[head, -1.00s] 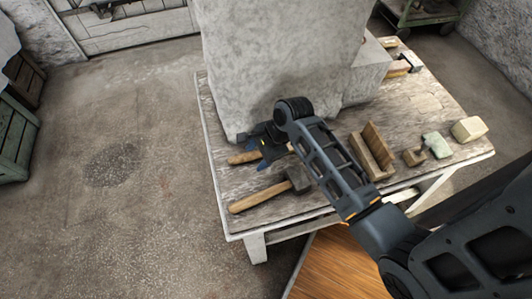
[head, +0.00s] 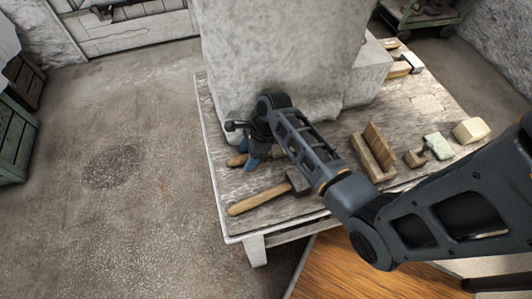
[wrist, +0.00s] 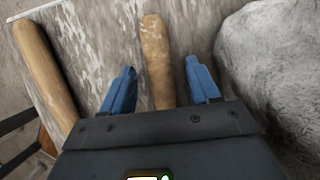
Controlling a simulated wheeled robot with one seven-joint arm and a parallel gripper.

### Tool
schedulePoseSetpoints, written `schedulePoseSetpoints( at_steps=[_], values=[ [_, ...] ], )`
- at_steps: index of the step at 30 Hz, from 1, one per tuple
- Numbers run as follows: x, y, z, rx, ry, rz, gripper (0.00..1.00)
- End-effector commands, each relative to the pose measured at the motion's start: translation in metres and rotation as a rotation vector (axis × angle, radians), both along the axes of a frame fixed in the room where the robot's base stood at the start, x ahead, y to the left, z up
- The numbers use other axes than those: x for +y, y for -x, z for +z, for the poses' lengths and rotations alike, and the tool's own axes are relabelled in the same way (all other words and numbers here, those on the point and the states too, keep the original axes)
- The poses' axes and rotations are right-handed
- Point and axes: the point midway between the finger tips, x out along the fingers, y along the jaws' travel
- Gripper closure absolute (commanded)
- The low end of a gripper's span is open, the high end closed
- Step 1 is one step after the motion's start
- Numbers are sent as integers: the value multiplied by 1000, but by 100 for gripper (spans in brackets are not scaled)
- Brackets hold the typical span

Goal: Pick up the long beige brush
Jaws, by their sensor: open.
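The long beige brush (head: 237,160) lies on the worktable in front of the big plaster block, partly hidden by my gripper in the head view. In the wrist view its handle (wrist: 156,62) runs between my two blue fingers, with a gap on each side. My gripper (head: 256,161) is open over it, pointing down; it also shows in the wrist view (wrist: 160,82). The brush's other end is hidden under my gripper. I cannot tell how far the fingertips are above the table.
A hammer with a wooden handle (head: 258,199) lies close in front of the brush. The plaster block (head: 280,60) stands right behind it. A wooden brush-like block (head: 374,152) and several small blocks lie to the right on the worktable (head: 222,132).

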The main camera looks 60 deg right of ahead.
Motion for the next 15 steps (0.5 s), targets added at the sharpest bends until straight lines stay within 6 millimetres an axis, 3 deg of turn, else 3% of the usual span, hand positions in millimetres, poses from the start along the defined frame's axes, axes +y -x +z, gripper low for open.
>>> schedulePoseSetpoints(
  at_steps=[8, 15],
  values=[
    [1, -1, -2, 0, 0, 1, 40],
    [1, -1, -2, 0, 0, 1, 63]
  ],
)
